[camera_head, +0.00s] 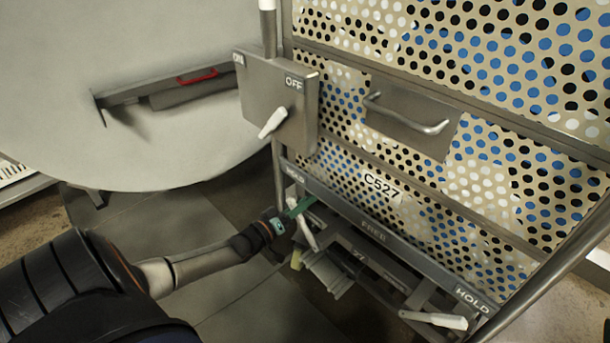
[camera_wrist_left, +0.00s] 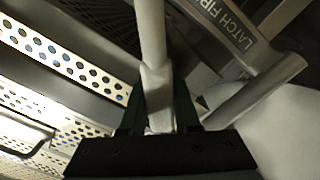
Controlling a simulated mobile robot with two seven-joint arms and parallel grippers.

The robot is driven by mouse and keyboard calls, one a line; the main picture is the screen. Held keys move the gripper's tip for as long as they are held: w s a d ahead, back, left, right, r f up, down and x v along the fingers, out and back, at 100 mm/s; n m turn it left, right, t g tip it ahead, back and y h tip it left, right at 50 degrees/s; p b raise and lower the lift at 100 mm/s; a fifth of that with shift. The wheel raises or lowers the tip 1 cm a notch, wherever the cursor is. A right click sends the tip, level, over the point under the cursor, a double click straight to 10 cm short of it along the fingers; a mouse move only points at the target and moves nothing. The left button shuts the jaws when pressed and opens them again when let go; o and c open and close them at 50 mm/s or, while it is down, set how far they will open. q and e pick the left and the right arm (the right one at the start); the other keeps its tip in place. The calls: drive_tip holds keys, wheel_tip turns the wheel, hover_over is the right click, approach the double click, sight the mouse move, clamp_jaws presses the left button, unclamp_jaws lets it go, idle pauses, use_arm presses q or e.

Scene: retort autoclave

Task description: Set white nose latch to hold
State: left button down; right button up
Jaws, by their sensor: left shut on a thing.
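A white lever (camera_head: 306,232), which I take as the white nose latch, hangs at the left end of the cart's lower rail (camera_head: 340,207). That rail reads HOLD at both ends and FREE in the middle. My left gripper (camera_head: 300,208) reaches this lever from the left, with its green fingers at the lever's upper part. In the left wrist view the lever (camera_wrist_left: 151,35) runs down between the two fingers of the gripper (camera_wrist_left: 159,110), which is shut on it. The exact setting of the lever is unclear. My right gripper is not in view.
Another white lever (camera_head: 435,319) sits at the rail's right end. A grey ON/OFF box (camera_head: 268,92) with a white handle (camera_head: 272,123) is above. The perforated cart wall (camera_head: 480,190) carries a handle (camera_head: 405,118). A large round door (camera_head: 130,160) stands left. A LATCH label (camera_wrist_left: 232,28) shows close by.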

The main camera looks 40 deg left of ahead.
use_arm(q)
drive_tip(key=shift+a, duration=0.1)
drive_tip(key=c, duration=0.6)
unclamp_jaws()
drive_tip(key=shift+c, duration=0.2)
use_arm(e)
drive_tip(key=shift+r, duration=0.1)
use_arm(q)
drive_tip(key=s+p, duration=0.4)
drive_tip(key=s, duration=0.8)
drive_tip(key=shift+s+a, duration=0.3)
drive_tip(key=shift+a, duration=0.15)
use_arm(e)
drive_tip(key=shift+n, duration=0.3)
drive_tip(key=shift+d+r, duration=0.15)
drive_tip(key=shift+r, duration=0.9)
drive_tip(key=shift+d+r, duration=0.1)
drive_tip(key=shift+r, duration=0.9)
